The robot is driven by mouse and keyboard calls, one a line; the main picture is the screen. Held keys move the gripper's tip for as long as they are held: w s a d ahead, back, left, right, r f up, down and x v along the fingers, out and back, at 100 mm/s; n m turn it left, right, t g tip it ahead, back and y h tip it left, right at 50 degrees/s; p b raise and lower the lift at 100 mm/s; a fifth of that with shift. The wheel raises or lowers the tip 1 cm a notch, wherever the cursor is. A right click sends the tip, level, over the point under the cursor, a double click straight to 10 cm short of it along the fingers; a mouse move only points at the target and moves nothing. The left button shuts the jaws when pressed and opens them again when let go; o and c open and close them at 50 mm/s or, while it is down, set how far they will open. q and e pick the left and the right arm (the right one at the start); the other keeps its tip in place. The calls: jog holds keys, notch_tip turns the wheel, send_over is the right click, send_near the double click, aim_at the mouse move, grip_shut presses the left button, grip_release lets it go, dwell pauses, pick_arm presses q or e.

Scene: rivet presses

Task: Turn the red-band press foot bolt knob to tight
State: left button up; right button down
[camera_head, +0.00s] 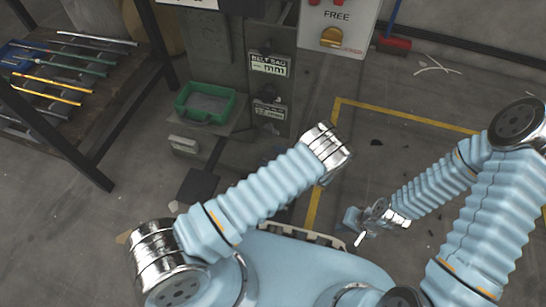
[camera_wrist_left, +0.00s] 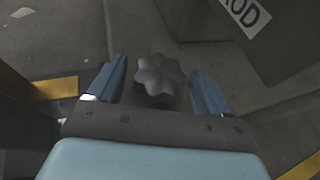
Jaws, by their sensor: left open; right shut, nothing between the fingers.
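A dark grey lobed knob (camera_wrist_left: 160,75) is in the left wrist view, seen from above near a grey floor-level surface. My left gripper (camera_wrist_left: 157,77) is open, with one blue finger on each side of the knob. Gaps show between fingers and knob, and I cannot tell whether the fingertips are level with it. In the head view my left wrist hides the knob and most of that gripper. My right gripper (camera_head: 359,226) is shut and empty, low over the floor at lower centre. No red band shows on the grey press (camera_head: 222,62), and the knob's tightness cannot be read.
A green tray (camera_head: 206,103) sits on a ledge of the press. A rack (camera_head: 75,60) with several coloured rods stands at left. A panel marked FREE (camera_head: 340,20) is at the top. A red brush head (camera_head: 394,44) rests near the wall. Right-hand floor is mostly clear.

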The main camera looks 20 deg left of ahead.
pick_arm(q)
jog(key=c, duration=1)
jog(key=m+t+h+p, duration=0.2)
jog(key=m+t+p, duration=0.2)
jog(key=shift+s+a+r+m+t+h, duration=0.2)
jog(key=shift+s+r+m+t+h, duration=0.1)
jog(key=shift+m+h, duration=0.1)
jog(key=shift+c, duration=0.2)
jog(key=shift+f+m+t+h+p, duration=0.2)
jog(key=shift+m+t+h+p, duration=0.2)
jog(key=shift+f, duration=0.1)
jog(key=o, duration=1)
jog(key=shift+o, duration=0.2)
jog(key=p+v, duration=0.1)
jog(key=v, duration=1.3)
jog(key=shift+p, duration=0.3)
